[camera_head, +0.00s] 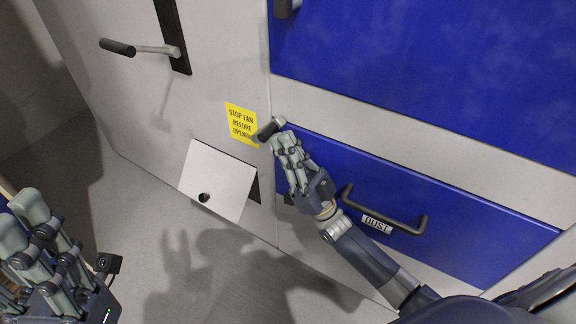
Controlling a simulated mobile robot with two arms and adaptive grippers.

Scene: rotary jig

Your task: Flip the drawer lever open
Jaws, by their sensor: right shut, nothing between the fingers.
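The blue drawer (473,217) has a black bar handle (385,215) and a label reading "DUST". A small lever (268,131) with a black grip and a metal pivot sits at the drawer's upper left corner, its grip angled down to the left. My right gripper (281,142) is shut with nothing between its fingers. Its fingertips are right at the lever, just below the grip and pivot; whether they touch it I cannot tell. My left gripper (32,235) is at the lower left, away from the drawer, partly cut off by the frame edge.
A yellow sign (241,122) reading "STOP FAN BEFORE OPENING" is on the grey panel left of the lever. A white plate (218,180) sticks out below it. A long lever handle (140,49) juts out at upper left. A larger blue panel (430,60) is above. The grey floor is clear.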

